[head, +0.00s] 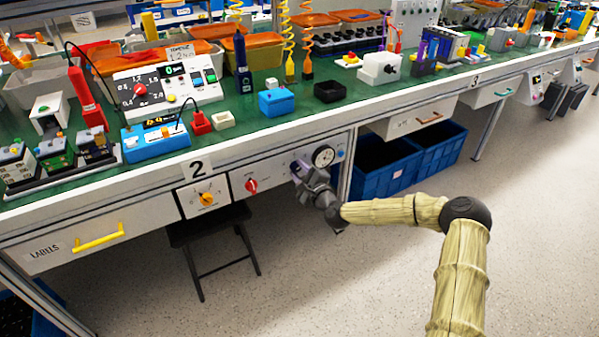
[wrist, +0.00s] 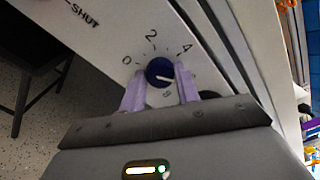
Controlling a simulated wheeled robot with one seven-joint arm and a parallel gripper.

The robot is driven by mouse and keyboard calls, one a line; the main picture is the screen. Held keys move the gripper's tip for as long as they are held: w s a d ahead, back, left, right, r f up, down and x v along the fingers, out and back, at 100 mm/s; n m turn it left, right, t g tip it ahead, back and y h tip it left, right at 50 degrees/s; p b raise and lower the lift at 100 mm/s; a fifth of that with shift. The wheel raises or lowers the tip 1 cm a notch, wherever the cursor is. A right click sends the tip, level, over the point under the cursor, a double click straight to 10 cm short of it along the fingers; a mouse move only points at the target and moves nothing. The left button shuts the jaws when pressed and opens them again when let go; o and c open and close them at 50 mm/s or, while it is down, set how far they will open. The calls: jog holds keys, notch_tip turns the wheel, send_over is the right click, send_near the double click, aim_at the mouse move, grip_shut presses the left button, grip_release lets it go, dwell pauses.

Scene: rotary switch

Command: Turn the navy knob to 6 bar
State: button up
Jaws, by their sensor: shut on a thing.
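The navy knob (wrist: 160,71) sits on a pale panel with numerals 0, 2 and 4 around its upper side in the wrist view. A blurred numeral below it is hard to read. Its white pointer line points right and slightly down, past 4, towards my right finger, which covers the scale there. My gripper (wrist: 160,88) has its two lilac fingers on either side of the knob, shut on it. In the head view my gripper (head: 299,170) is against the panel under the bench and hides the knob.
A round gauge (head: 323,156) is just above right of my gripper. A red knob (head: 251,185) and a yellow knob (head: 206,199) are on the panel to the left. A black stool (head: 210,235) stands below, and blue crates (head: 385,170) are at right.

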jog(key=shift+f, duration=0.15)
jog(key=o, duration=1)
jog(key=shift+c, duration=0.2)
jog(key=p+v, duration=0.3)
jog(key=v, duration=1.4)
jog(key=shift+d, duration=0.2)
jog(key=shift+s, duration=0.15)
